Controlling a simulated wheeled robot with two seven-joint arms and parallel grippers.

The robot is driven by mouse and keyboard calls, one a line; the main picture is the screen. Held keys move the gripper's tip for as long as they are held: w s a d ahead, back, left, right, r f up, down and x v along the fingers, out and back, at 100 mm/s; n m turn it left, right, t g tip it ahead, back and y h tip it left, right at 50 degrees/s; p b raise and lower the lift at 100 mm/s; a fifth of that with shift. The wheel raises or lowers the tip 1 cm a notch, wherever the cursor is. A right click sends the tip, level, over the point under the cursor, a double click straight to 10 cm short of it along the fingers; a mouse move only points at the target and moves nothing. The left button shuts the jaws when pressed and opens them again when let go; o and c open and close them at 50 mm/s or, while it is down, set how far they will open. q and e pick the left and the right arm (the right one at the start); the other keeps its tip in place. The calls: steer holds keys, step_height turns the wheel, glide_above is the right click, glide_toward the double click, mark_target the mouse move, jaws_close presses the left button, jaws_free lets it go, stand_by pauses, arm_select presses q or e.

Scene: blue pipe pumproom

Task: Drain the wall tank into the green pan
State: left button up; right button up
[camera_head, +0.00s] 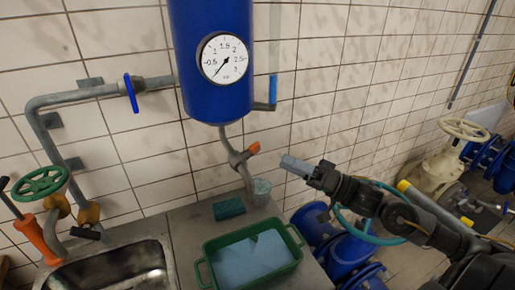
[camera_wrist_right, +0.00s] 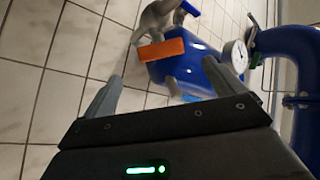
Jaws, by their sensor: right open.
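The blue wall tank (camera_head: 208,60) has a round gauge (camera_head: 224,58) and a sight tube (camera_head: 273,88) with blue at its lower end. A grey drain pipe runs down from it through a valve with an orange handle (camera_head: 253,148). The green pan (camera_head: 209,249) sits on the counter below and holds a light-blue surface. My right gripper (camera_head: 291,166) is right of the orange handle, apart from it. In the right wrist view, my right gripper (camera_wrist_right: 163,70) is open and empty, and the orange handle (camera_wrist_right: 161,49) shows beyond its fingers. My left gripper is out of view.
A sink (camera_head: 112,275) is at the left, with a green handwheel (camera_head: 40,184) and a blue lever (camera_head: 130,93) above. Blue pipes (camera_head: 347,248) lie right of the counter.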

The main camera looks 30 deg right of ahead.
mark_target(258, 150)
steer(key=p+x, duration=0.2)
steer(key=x, duration=0.6)
steer(key=shift+r+p, duration=0.15)
steer(key=shift+p, duration=0.25)
steer(key=shift+w+a, duration=0.5)
